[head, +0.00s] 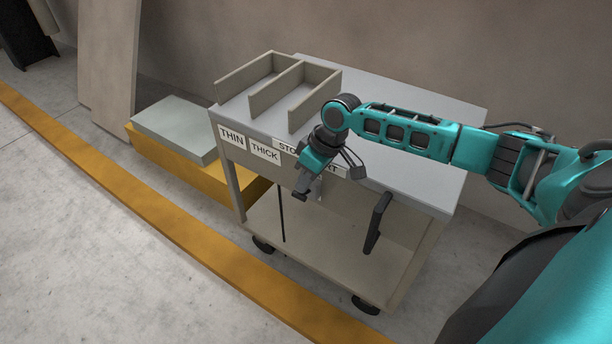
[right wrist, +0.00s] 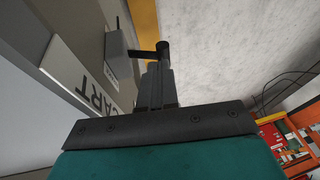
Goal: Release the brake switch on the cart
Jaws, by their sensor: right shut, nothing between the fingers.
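The grey cart (head: 440,190) stands by the wall, with labels THIN, THICK and others along its front edge. My right gripper (head: 301,194) is shut and empty in front of the cart's front panel, pointing down and partly covering the labels. In the right wrist view its closed fingers (right wrist: 156,84) point toward a small grey box (right wrist: 118,56) on the cart front. A dark lever (right wrist: 142,53) with a round end, seemingly the brake switch, sticks out from the box just beyond the fingertips. Whether they touch cannot be told. In the head view the gripper hides the switch.
A black handle (head: 377,222) stands out from the cart front, right of my gripper. The cart top carries a divided rack (head: 262,92). A grey panel (head: 175,128) lies on a yellow block (head: 172,158) to the left. The floor in front is clear.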

